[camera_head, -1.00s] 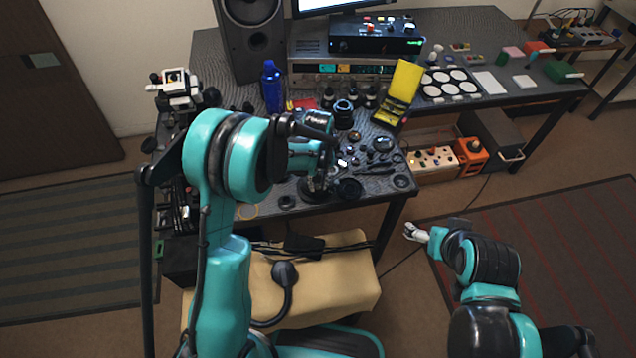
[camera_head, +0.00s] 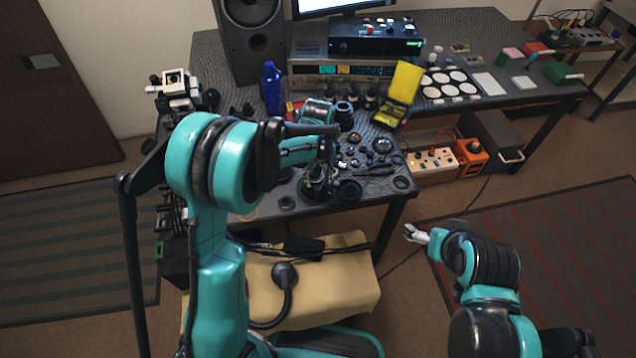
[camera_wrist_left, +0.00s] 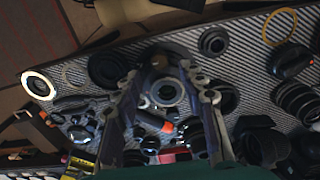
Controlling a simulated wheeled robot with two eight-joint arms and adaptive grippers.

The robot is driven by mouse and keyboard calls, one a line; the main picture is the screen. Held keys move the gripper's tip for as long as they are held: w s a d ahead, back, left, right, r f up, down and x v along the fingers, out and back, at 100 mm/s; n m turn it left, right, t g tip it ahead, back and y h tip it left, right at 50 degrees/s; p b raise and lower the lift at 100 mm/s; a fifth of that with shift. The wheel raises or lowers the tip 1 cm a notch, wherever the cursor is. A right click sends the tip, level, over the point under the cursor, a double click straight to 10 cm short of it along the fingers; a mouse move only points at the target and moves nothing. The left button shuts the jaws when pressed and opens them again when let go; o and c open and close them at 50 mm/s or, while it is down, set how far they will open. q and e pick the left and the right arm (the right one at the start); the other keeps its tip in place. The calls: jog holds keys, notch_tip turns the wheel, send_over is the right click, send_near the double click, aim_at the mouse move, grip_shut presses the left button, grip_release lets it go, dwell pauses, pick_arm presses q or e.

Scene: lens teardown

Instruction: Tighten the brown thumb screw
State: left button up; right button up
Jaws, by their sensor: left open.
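My left gripper (camera_head: 318,178) reaches down over the front of the dark desk. In the left wrist view its two fingers (camera_wrist_left: 168,70) are spread apart. A round lens part (camera_wrist_left: 166,92) with a dark ring shows between the fingers; I cannot tell whether they touch it. A small brownish knob shape (camera_wrist_left: 159,62) is near the fingertips, but I cannot tell whether it is the brown thumb screw. In the head view the arm hides most of this spot. My right gripper (camera_head: 415,234) hangs off the desk at the lower right, too small to read.
Dark lens rings and small parts crowd the desk around the left gripper. A blue bottle (camera_head: 272,88) and a speaker (camera_head: 251,40) stand behind. A yellow case (camera_head: 402,88) and a tray of white discs (camera_head: 450,84) are to the right. An orange-tipped tool (camera_wrist_left: 162,126) lies near the fingers.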

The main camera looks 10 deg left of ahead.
aim_at(318, 188)
pick_arm(q)
notch_tip(318, 188, up, 8)
jog(key=shift+r, duration=0.15)
jog(key=shift+s+r, duration=0.1)
dwell(0.5)
jog(key=s+a+r+m+t, duration=0.2)
jog(key=s+a+r+t, duration=0.2)
jog(key=s+r, duration=0.55)
jog(key=s+a+f+m+t, duration=0.2)
jog(key=s+t, duration=0.1)
jog(key=s, duration=0.8)
jog(key=shift+f, duration=0.4)
jog(key=shift+a, duration=0.1)
dwell(0.4)
